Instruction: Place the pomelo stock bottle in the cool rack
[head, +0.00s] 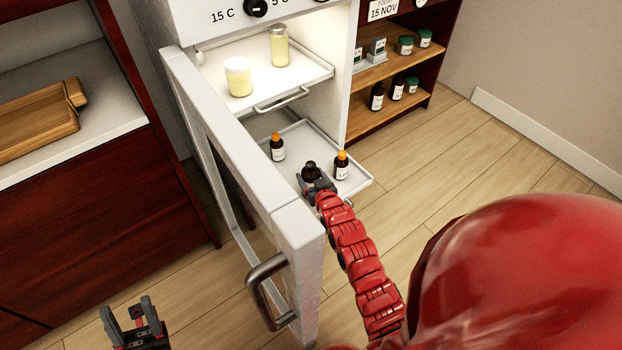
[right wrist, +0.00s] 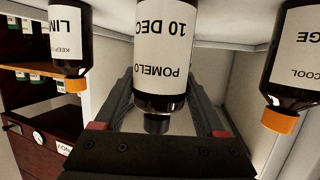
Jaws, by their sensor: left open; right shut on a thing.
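The pomelo stock bottle, dark with a black cap and a white label reading POMELO 10 DEC, shows in the right wrist view (right wrist: 166,50) and in the head view (head: 310,172). My right gripper (head: 314,184) is shut on it. The bottle is over the lower pulled-out rack (head: 300,130) of the open cool cabinet, between two orange-capped bottles. I cannot tell whether its base touches the rack. In the head view the gripper hides its lower part. My left gripper (head: 131,312) is open and empty at the lower left, away from the cabinet.
Orange-capped bottles stand on the rack at back left (head: 277,147) and right (head: 341,165). The upper rack (head: 295,85) holds two pale yellow jars. The open white door (head: 240,170) stands left of my right arm. Wooden shelves (head: 390,75) with bottles and jars are at right.

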